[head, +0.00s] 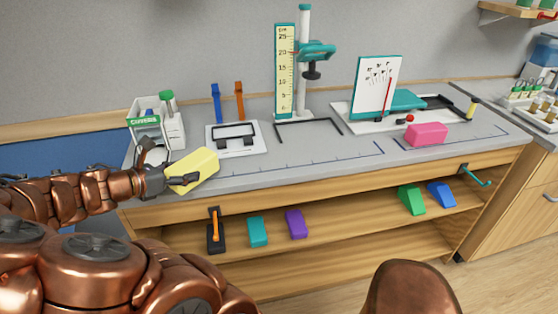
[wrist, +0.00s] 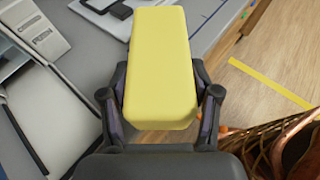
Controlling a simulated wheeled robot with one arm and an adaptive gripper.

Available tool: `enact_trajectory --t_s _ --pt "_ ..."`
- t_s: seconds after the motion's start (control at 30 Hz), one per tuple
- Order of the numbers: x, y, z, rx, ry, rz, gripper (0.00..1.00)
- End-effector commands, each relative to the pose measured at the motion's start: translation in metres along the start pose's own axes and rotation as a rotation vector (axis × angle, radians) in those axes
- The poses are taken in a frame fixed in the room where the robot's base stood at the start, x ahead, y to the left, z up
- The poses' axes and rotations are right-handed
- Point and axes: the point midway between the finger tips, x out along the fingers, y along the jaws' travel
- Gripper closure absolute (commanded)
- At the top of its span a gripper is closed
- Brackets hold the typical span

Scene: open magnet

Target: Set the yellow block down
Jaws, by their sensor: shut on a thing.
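The yellow block (head: 193,170) is a rounded oblong at the left end of the grey bench top. My gripper (head: 184,180) is shut on it, and the block looks tilted in the head view. In the wrist view the yellow block (wrist: 162,65) fills the middle, with a finger of my gripper (wrist: 162,108) on each side of it. The head view does not clearly show whether the block touches the bench top (head: 285,162). Its underside is hidden.
A pink block (head: 426,133) sits at the far right. The middle front of the bench is clear. Coloured blocks lie on the shelf below.

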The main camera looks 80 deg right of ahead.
Motion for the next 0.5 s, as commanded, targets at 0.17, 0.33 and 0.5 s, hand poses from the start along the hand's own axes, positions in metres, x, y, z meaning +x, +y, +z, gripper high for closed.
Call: enact_trajectory --t_s 0.17,0.33,0.5 --pt "0.044 -0.077 0.022 0.13 0.007 -0.309 0.62" --pt "0.06 -0.135 0.038 0.218 0.004 -0.524 0.62" --pt "0.063 -0.162 0.047 0.262 0.002 -0.629 0.62"
